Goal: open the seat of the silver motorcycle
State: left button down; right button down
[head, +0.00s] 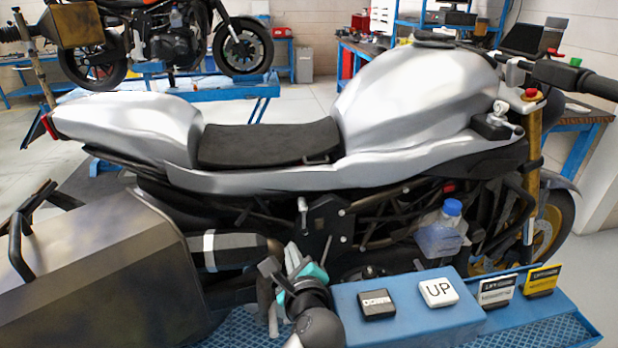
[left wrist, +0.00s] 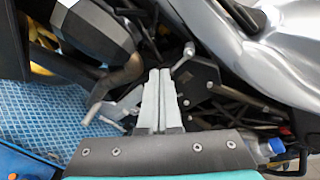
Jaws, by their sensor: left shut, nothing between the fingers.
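The silver motorcycle (head: 410,100) stands side-on across the head view, and its silver bodywork also shows in the left wrist view (left wrist: 235,60). Its black seat (head: 268,143) lies down between the tank and the silver tail, with a small dark tab at its front lower corner. My left gripper (head: 293,254) is low in front of the bike's side, below the seat and apart from it. In the left wrist view its pale fingers (left wrist: 160,74) are together and empty, pointing at the frame area beside a small metal lever (left wrist: 184,58). My right gripper is not in view.
A large metal side case (head: 95,265) fills the lower left. A blue box with DOWN (head: 376,305) and UP (head: 438,292) buttons stands on the blue lift platform (head: 535,335). A blue-capped bottle (head: 440,238) is beside the frame. Space above the seat is clear.

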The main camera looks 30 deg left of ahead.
pick_arm(q)
jog(key=w+d+r+m+t+y, duration=0.2)
jog(key=w+r+m+t, duration=0.2)
jog(key=w+r+m, duration=0.35)
jog(key=shift+m, duration=0.75)
jog(key=x, duration=0.8)
jog(key=shift+s+a, duration=0.1)
jog(key=shift+a, duration=0.15)
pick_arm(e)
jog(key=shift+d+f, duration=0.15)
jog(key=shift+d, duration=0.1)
pick_arm(q)
jog(key=shift+r, duration=0.1)
